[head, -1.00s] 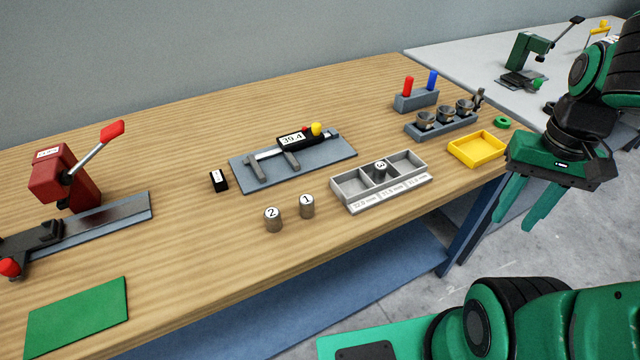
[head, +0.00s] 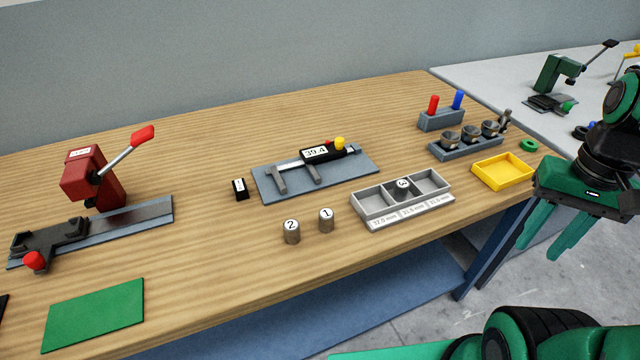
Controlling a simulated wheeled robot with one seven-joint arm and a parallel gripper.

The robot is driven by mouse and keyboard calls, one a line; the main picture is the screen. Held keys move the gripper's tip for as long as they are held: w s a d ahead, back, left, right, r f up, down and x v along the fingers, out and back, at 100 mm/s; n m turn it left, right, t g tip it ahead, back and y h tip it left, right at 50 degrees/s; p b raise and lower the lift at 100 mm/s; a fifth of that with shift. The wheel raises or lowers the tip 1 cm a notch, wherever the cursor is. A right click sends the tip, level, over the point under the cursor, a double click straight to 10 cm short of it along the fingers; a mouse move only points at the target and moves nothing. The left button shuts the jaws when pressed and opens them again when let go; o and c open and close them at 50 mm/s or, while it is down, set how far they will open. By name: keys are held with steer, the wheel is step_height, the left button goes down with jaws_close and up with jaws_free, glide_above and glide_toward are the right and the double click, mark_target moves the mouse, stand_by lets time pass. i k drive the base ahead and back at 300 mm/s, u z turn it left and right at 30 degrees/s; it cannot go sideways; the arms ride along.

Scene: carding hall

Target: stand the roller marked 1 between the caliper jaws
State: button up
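The roller marked 1 (head: 326,221) is a small grey cylinder standing upright on the wooden table near its front edge. The roller marked 2 (head: 291,233) stands just left of it. The caliper (head: 318,158) lies on a grey plate (head: 362,163) behind them, its display reading 39.4. Its jaws (head: 297,177) point toward the front and stand apart with nothing between them. The roller marked 3 (head: 402,187) stands in the middle compartment of the grey tray (head: 437,209). My gripper (head: 550,250) is at the right, beyond the table's front edge, fingers apart and empty, far from the rollers.
A red lever press (head: 95,180) and a green mat (head: 94,314) are at the left. A small black block (head: 240,189) stands left of the caliper plate. A yellow tray (head: 503,172) and a rack of cups (head: 466,149) are at the right. The table around rollers 1 and 2 is clear.

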mark_target(326, 215)
steer(key=u, duration=0.75)
steer(key=k, duration=0.4)
steer(key=u, duration=0.4)
